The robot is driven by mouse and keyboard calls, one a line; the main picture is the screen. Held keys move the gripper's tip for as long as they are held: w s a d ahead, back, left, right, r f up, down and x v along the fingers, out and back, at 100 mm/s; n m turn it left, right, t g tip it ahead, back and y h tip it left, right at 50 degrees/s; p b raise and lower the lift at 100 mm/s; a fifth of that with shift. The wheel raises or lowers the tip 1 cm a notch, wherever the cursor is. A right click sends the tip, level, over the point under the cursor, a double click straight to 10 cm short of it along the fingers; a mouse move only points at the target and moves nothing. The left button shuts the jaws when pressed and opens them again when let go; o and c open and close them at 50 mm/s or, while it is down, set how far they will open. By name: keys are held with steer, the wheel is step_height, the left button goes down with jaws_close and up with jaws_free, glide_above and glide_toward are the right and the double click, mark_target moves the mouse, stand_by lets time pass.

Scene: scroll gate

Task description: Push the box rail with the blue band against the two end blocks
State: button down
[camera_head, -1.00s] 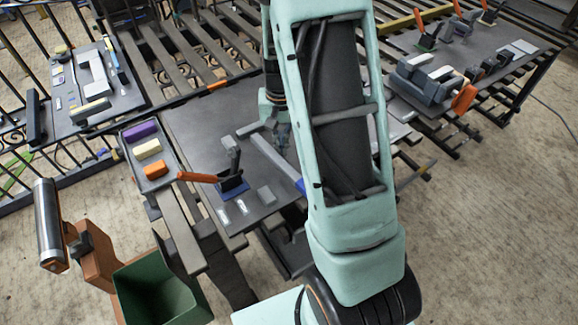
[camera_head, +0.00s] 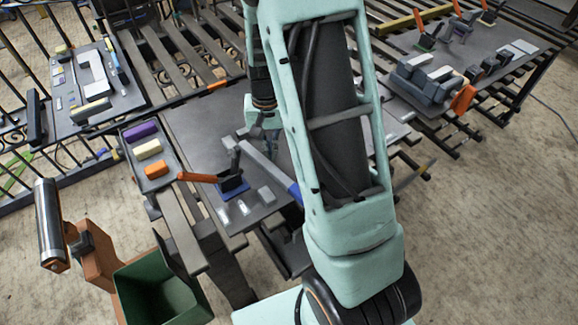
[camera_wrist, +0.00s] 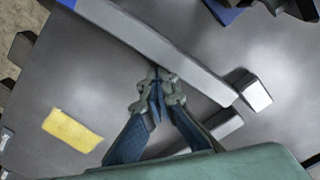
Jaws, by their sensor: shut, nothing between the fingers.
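The grey box rail (camera_head: 262,162) lies slanted on the dark table, with its blue band (camera_head: 295,191) at the near end. In the wrist view the rail (camera_wrist: 165,50) crosses from top left to right of centre. My gripper (camera_wrist: 158,76) is shut and empty, its fingertips at the rail's long side; exact contact is unclear. One grey end block (camera_wrist: 254,92) sits by the rail's far end, close to or touching its opposite side. Another grey block (camera_head: 266,195) stands near the banded end in the head view; a gap seems to show there.
A clamp with an orange handle (camera_head: 197,177) and blue base (camera_head: 233,187) stands left of the rail. A yellow label (camera_wrist: 72,130) marks open table. A tray with coloured blocks (camera_head: 148,150) is further left.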

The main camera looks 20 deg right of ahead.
steer(key=shift+s+a, duration=0.2)
steer(key=shift+a, duration=0.85)
steer(key=shift+w+d, duration=0.25)
steer(key=shift+d, duration=1)
steer(key=shift+r, duration=0.1)
step_height(320, 180, up, 8)
steer(key=p, duration=0.5)
